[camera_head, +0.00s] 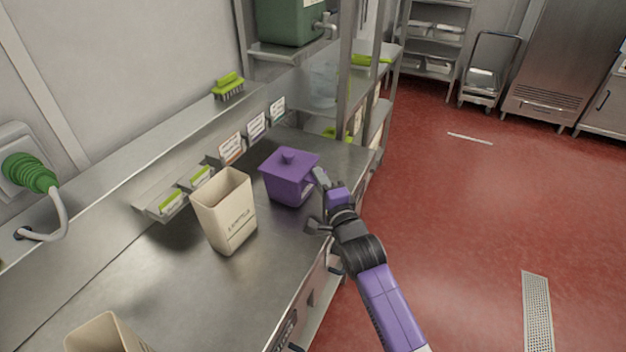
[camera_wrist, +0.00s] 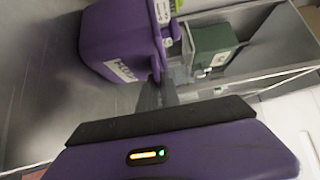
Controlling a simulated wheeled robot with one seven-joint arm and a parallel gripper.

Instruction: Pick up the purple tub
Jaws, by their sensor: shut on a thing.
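The purple tub (camera_head: 288,184) has a lid with a knob and stands near the right end of the steel counter (camera_head: 262,258). My gripper (camera_head: 318,182) is at the tub's right side, with its fingers against that side. In the wrist view the tub (camera_wrist: 112,42) fills the upper left, with a white label on its wall. My gripper's fingers (camera_wrist: 158,92) reach up to the tub's edge and are shut on part of it. The exact gripped part is small and partly hidden. I cannot tell whether the tub's base touches the counter.
A beige bin (camera_head: 225,212) stands just left of the tub, and another (camera_head: 104,334) is at the lower left. A green brush (camera_head: 228,86) lies on the ledge behind. A green container (camera_head: 292,22) sits on a shelf above. Red floor (camera_head: 460,220) to the right is open.

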